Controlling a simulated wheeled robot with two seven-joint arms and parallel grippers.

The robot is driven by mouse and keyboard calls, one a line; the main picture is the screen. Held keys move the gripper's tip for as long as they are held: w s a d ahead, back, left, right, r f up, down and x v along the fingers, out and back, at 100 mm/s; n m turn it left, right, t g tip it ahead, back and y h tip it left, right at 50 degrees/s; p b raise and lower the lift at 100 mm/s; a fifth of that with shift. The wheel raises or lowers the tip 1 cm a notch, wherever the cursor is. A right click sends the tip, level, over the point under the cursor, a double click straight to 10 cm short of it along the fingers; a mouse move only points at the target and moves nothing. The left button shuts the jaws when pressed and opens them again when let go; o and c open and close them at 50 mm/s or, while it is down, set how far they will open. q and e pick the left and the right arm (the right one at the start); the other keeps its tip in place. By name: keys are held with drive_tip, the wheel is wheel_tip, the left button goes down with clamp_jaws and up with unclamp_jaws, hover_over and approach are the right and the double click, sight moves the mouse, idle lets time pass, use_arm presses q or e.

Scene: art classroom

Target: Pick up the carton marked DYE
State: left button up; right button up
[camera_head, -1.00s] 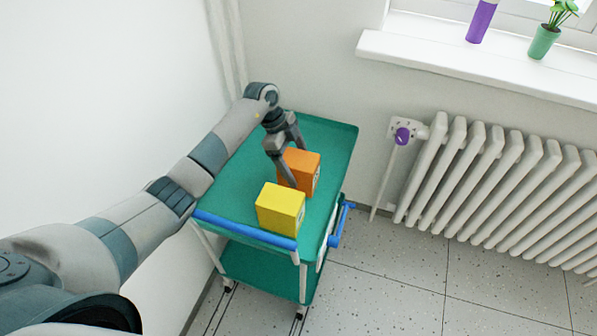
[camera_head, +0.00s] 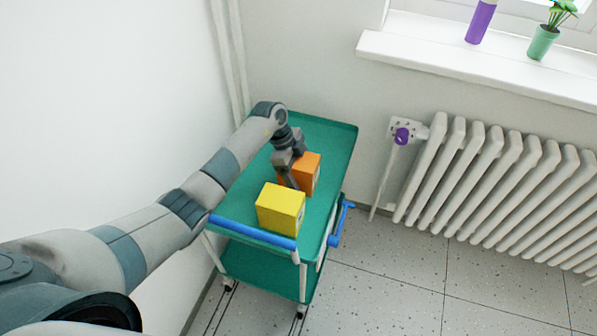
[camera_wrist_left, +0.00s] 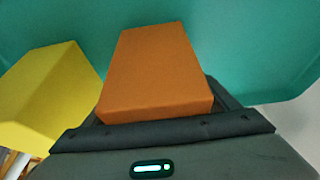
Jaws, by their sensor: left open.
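An orange carton (camera_head: 309,172) stands on the green top of a trolley (camera_head: 326,143). A yellow carton (camera_head: 278,210) stands just in front of it. Each has a pale label on its right side, too small to read, so I cannot tell which is marked DYE. My left gripper (camera_head: 293,179) is open at the orange carton, with a finger in front of its left part. In the left wrist view the orange carton (camera_wrist_left: 155,72) is close and central before the gripper, the yellow carton (camera_wrist_left: 48,95) to its left. The fingertips are mostly hidden there. My right gripper is not in view.
The trolley has a blue front bar (camera_head: 252,232), a blue side handle (camera_head: 341,224) and a lower shelf. A white radiator (camera_head: 495,185) and windowsill (camera_head: 450,62) stand to the right. The trolley top behind the orange carton is clear.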

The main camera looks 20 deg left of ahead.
sight(306, 168)
use_arm(q)
drive_tip(key=c, duration=1.5)
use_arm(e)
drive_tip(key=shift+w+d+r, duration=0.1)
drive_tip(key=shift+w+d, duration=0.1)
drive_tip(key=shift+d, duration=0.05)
use_arm(q)
drive_tip(key=shift+r, duration=0.15)
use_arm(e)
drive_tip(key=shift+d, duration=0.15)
use_arm(q)
drive_tip(key=shift+r, duration=0.55)
drive_tip(key=r, duration=0.3)
drive_tip(key=shift+d+r, duration=0.15)
drive_tip(key=shift+d, duration=0.25)
drive_tip(key=s+d+r, duration=0.1)
drive_tip(key=d+r, duration=0.1)
drive_tip(key=d, duration=0.1)
drive_tip(key=s+d+r, duration=0.1)
drive_tip(key=d+r, duration=0.1)
drive_tip(key=d, duration=0.1)
drive_tip(key=s+d+r, duration=0.1)
drive_tip(key=d+r, duration=0.1)
drive_tip(key=d, duration=0.2)
drive_tip(key=shift+s+d+r+b, duration=0.1)
drive_tip(key=shift+s+r+b, duration=0.1)
drive_tip(key=shift+s+b, duration=0.2)
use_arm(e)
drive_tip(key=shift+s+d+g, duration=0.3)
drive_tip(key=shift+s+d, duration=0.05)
